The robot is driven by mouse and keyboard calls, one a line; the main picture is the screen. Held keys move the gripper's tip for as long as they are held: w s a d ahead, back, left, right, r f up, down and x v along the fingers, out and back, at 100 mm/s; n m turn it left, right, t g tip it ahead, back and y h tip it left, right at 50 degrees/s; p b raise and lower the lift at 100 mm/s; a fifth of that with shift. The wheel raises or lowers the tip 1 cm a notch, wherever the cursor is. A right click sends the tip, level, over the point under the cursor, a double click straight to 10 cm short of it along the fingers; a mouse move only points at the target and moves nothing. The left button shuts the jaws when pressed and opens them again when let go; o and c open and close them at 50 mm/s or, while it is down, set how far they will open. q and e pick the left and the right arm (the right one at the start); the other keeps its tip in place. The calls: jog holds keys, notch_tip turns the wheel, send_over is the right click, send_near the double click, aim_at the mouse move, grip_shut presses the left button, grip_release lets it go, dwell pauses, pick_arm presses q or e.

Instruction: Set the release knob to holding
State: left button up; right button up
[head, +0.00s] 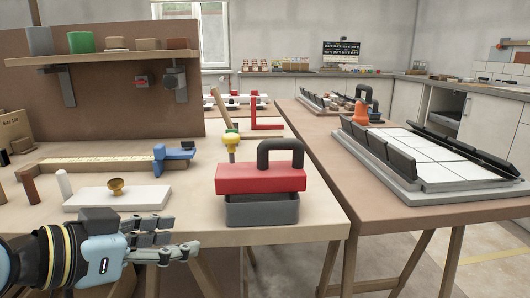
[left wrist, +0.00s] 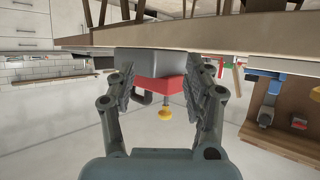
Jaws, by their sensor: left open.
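The red lifter (head: 260,178) has a black loop handle (head: 280,150) and rests on a dark grey block or tray (head: 262,210) at the table's front right corner. A yellow release knob (head: 231,140) stands upright on a stem at the lifter's left end. In the left wrist view the scene is upside down, and the knob (left wrist: 166,113) hangs below the red body (left wrist: 160,86). My left gripper (head: 182,237) is open and empty, left of and lower than the lifter. In its wrist view the lifter appears between the spread fingers (left wrist: 161,75), beyond them. The knob's marking is not readable.
A white plate (head: 110,200) with a brass knob (head: 117,187) lies behind my left gripper. A wooden rule and blue clamp (head: 174,153) are farther back. The right table (head: 390,212) carries a framed tile panel (head: 420,150) and an orange cone-like item (head: 361,112).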

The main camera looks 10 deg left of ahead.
pick_arm(q)
notch_tip(320, 180, up, 4)
jog(key=w+d+t+h, duration=0.1)
jog(key=w, duration=0.1)
jog(key=t+h, duration=0.2)
jog(key=t, duration=0.1)
send_near(224, 139)
jog(key=shift+m, duration=0.3)
jog(key=x, duration=1.1)
jog(key=shift+w+d+b, duration=0.2)
jog(key=shift+b, duration=0.15)
grip_shut()
